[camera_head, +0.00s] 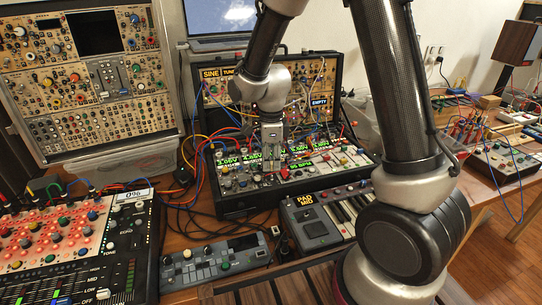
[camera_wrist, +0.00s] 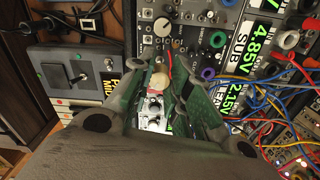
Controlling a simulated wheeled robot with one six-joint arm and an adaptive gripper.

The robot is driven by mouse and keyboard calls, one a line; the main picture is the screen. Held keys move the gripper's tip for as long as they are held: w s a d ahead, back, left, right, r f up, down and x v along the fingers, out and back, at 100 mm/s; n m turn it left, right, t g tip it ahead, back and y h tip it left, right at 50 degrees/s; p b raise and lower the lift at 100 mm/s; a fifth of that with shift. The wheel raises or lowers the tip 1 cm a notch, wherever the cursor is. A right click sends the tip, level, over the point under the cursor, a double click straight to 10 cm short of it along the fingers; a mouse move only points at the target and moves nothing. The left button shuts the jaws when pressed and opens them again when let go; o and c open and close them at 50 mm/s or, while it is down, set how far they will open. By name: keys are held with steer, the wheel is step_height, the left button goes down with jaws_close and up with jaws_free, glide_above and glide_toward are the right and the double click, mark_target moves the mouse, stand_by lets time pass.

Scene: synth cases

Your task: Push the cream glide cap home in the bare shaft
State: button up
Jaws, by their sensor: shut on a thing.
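My gripper (camera_head: 271,152) points down over the open synth case (camera_head: 245,208) on the bench. In the wrist view its two green-padded fingers (camera_wrist: 157,84) are closed in on a small cream cap (camera_wrist: 158,81), which sits between the fingertips. A thin red piece shows right beside the cap. The bare shaft cannot be made out; the fingers and cap hide the panel just under them. I cannot tell whether the cap touches a shaft. In the head view the cap is too small to pick out.
Patch cables (camera_wrist: 285,70) in several colours crowd the modules by the gripper. Lit green displays (camera_wrist: 262,38) stand close by. A small keyboard (camera_head: 335,215) and a grey controller (camera_head: 215,259) lie in front of the case. A large rack (camera_head: 90,80) stands at the left.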

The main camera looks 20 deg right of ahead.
mark_target(271, 175)
steer(key=shift+f, duration=0.65)
steer(key=shift+f, duration=1.3)
stand_by(0.7)
steer(key=o, duration=0.8)
steer(key=shift+c, duration=0.2)
step_height(271, 175, up, 12)
steer(key=shift+r, duration=0.1)
